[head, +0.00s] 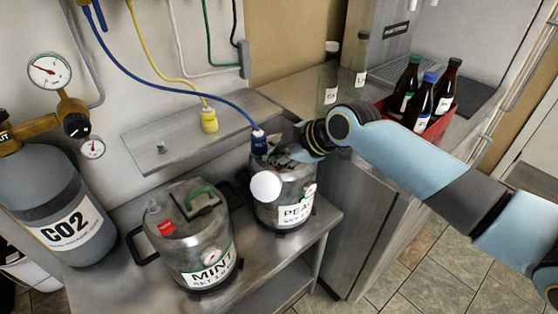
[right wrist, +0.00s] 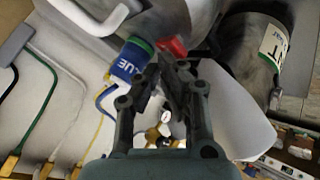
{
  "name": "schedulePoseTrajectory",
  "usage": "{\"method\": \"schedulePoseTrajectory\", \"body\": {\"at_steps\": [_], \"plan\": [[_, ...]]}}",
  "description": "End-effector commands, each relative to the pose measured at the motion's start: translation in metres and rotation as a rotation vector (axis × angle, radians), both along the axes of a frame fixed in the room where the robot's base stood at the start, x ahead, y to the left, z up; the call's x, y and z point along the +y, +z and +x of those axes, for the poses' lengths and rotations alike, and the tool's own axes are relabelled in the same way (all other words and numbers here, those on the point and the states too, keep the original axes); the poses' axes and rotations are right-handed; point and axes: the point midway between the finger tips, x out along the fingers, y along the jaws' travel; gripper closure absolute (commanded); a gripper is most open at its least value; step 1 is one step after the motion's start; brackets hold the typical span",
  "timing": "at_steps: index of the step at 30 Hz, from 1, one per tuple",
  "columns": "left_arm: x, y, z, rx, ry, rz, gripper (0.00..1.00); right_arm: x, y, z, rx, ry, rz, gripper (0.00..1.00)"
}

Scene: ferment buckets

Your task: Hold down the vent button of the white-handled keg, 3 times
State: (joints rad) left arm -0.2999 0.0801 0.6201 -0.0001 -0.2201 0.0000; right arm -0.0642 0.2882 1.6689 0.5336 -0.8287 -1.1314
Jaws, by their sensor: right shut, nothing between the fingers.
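The keg labelled "PEA…" (head: 296,214) stands upright on the steel bench, right of the mint keg. Its white handle (right wrist: 108,18) shows in the right wrist view. A red part (right wrist: 172,46), possibly the vent button, sits on its top beside the blue connector (right wrist: 128,62). My right gripper (head: 279,157) is over this keg's top and hides much of it. In the right wrist view its fingertips (right wrist: 173,68) are shut, empty and close to the red part; I cannot tell whether they touch it. My left gripper is not in view.
The green-handled mint keg (head: 193,250) stands left, the CO2 cylinder (head: 58,205) further left. A blue hose (head: 180,82) runs to the blue connector. A yellow connector (head: 209,120) stands on the shelf. A red crate (head: 436,124) with bottles is at the right.

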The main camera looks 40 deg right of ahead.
Motion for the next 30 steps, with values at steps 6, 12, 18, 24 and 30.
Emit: {"method": "schedulePoseTrajectory", "body": {"at_steps": [6, 12, 18, 24, 30], "plan": [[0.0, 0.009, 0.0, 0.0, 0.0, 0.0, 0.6, -0.001, 0.008, -0.001, 0.003, -0.001, -0.001, 1.0], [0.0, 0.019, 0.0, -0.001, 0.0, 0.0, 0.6, -0.001, 0.02, -0.001, 0.003, 0.0, -0.001, 1.0], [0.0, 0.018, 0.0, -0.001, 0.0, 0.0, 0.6, -0.001, 0.02, -0.001, 0.001, 0.0, 0.0, 1.0], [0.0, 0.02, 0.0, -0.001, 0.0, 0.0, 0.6, 0.0, 0.021, 0.0, 0.001, 0.0, 0.0, 1.0], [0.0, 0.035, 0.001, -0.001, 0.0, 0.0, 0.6, -0.001, 0.038, 0.0, 0.0, 0.0, 0.0, 1.0]]}}
